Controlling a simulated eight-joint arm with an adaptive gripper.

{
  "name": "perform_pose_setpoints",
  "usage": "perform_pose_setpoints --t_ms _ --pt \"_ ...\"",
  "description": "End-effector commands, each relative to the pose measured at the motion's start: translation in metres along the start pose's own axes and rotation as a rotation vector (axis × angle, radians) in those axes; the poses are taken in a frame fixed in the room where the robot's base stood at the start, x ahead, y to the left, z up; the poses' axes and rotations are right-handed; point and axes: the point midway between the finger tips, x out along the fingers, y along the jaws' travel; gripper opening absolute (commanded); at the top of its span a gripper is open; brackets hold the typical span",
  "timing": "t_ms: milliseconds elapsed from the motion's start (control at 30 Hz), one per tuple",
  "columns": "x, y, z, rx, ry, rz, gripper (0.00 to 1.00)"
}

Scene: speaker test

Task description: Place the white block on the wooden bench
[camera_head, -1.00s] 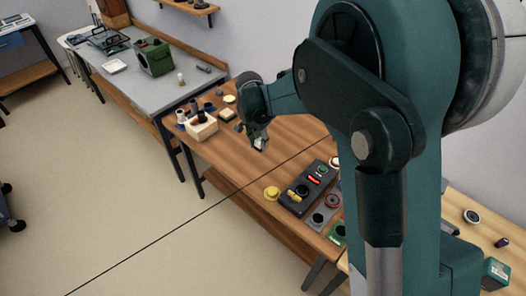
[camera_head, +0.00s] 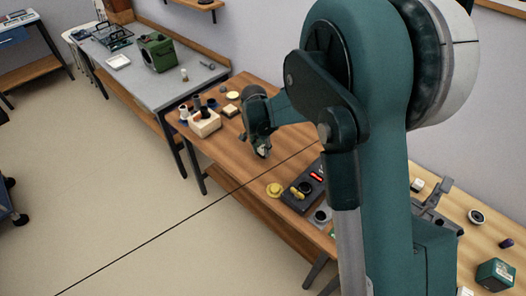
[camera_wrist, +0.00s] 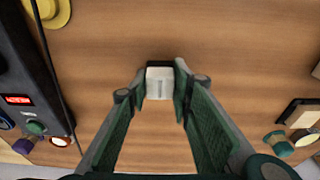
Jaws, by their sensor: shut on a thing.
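The white block (camera_wrist: 159,84) sits between the two fingertips of my gripper (camera_wrist: 160,90) in the wrist view, with a finger against each side. My gripper is shut on it. In the head view my gripper (camera_head: 262,150) is low over the middle of the wooden bench (camera_head: 225,160), and the block there is small and partly hidden by the fingers. The bench's brown top also fills the wrist view (camera_wrist: 220,45). I cannot tell whether the block touches the bench top.
A dark control box (camera_head: 301,195) with buttons and a yellow round piece (camera_head: 275,189) lie to the right. A light block holder (camera_head: 205,124) and several small parts stand to the left. Bare bench top lies around my gripper. A grey table (camera_head: 175,88) stands beyond.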

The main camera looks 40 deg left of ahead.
Motion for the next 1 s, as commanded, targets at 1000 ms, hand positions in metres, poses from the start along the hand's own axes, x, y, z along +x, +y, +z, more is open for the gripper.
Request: perform_pose_setpoints --t_ms 1000 --pt "0.0138 0.0001 0.0021 0.0 0.0 0.0 0.37"
